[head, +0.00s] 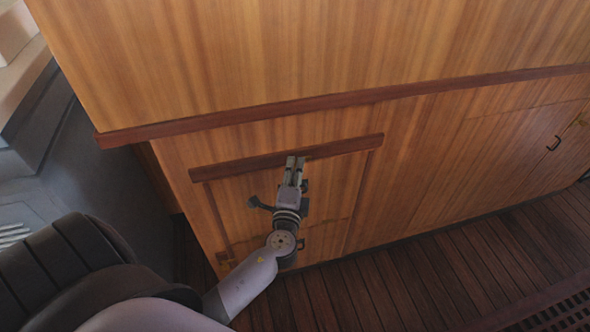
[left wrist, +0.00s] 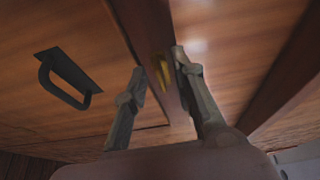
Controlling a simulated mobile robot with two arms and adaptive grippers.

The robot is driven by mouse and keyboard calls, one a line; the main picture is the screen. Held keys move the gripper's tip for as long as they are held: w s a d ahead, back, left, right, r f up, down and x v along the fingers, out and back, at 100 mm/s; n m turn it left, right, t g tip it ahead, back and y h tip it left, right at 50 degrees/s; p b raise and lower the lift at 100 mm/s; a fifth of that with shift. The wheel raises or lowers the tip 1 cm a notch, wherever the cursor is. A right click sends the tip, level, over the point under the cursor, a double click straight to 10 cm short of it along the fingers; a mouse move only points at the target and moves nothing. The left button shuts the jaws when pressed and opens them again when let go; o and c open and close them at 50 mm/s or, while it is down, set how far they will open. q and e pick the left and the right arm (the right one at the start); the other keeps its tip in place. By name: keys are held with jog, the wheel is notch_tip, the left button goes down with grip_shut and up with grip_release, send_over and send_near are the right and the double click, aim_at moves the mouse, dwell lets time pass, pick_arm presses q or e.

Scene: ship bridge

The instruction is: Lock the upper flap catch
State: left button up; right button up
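The upper flap catch appears to be the small brass piece (left wrist: 162,72) on the dark wooden strip in the left wrist view. In the head view, my gripper hides that spot. My left gripper (head: 294,160) is at the dark top rail of the framed wooden flap (head: 235,195). In the left wrist view the gripper (left wrist: 158,68) has its fingers apart, one on each side of the strip, with the brass piece between them. I cannot tell whether they touch it. My right gripper is in neither view.
A black handle (left wrist: 70,80) is on the panel left of the fingers in the left wrist view. A long dark rail (head: 330,100) runs above the flap. The plank floor (head: 440,285) is clear.

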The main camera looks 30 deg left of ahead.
pick_arm(q)
jog(key=shift+c, duration=0.5)
grip_shut()
